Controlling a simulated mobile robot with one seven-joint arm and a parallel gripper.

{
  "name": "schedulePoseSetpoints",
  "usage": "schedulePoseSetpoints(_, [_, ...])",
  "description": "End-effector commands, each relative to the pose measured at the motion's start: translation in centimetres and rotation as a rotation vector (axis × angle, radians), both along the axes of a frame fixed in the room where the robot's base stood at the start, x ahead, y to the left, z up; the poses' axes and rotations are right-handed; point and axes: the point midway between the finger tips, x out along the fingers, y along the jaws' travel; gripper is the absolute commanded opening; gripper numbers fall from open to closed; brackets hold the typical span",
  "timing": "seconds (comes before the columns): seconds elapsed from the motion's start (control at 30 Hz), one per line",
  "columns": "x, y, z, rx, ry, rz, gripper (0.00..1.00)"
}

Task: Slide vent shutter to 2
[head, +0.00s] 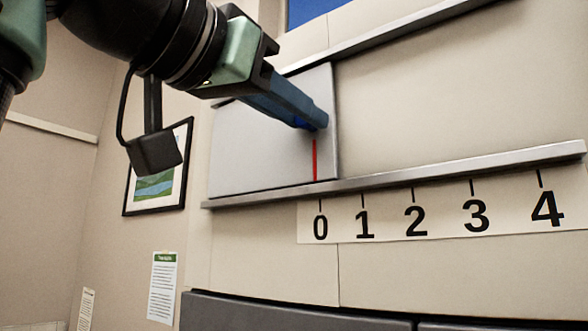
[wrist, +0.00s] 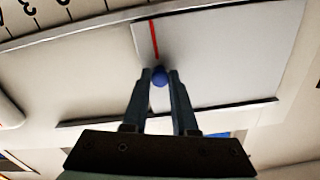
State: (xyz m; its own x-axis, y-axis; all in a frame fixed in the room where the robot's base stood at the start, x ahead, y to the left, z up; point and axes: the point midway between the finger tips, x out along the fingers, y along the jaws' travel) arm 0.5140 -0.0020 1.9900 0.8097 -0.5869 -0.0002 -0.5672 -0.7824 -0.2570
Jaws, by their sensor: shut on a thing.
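The vent shutter (head: 265,150) is a flat grey panel between two metal rails, at the left end of the track in the head view. Its red pointer line (head: 315,160) stands at the 0 mark of the number scale (head: 390,232). The 2 (head: 415,218) lies to the right along the scale. My gripper (head: 315,122) is at the panel's right part, just above the red line. In the wrist view, my gripper (wrist: 160,78) is shut on a blue round knob (wrist: 160,75) on the shutter (wrist: 225,55). The fingers mostly hide the knob in the head view.
The lower rail (head: 450,172) runs under the shutter, and the upper rail (head: 390,33) above it. The track to the right of the panel is clear. A framed picture (head: 183,150) and notices (head: 162,285) hang at left. A dark grey edge (head: 290,315) lies below.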

Motion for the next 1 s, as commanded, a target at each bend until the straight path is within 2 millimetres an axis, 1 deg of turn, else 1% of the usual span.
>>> schedulePoseSetpoints(0.07, [-0.7,-1.0,-0.1,0.003,-0.005,-0.003,0.00])
schedulePoseSetpoints(0.3, [-4.1,-5.7,-0.2,0.005,-0.007,-0.006,0.00])
schedulePoseSetpoints(0.4, [-5.1,-7.0,-0.1,0.003,-0.006,-0.005,0.00])
schedulePoseSetpoints(0.53, [-5.6,-7.7,0.0,0.001,-0.005,-0.003,0.00])
schedulePoseSetpoints(0.8, [-5.6,-7.7,0.1,-0.001,-0.004,-0.002,0.00])
schedulePoseSetpoints(0.83, [-5.6,-7.6,0.1,-0.001,-0.004,-0.002,0.32])
schedulePoseSetpoints(0.97, [-5.5,-7.6,0.1,-0.001,-0.003,-0.002,0.55])
schedulePoseSetpoints(1.0, [-5.5,-7.6,0.1,0.000,-0.002,-0.001,0.56])
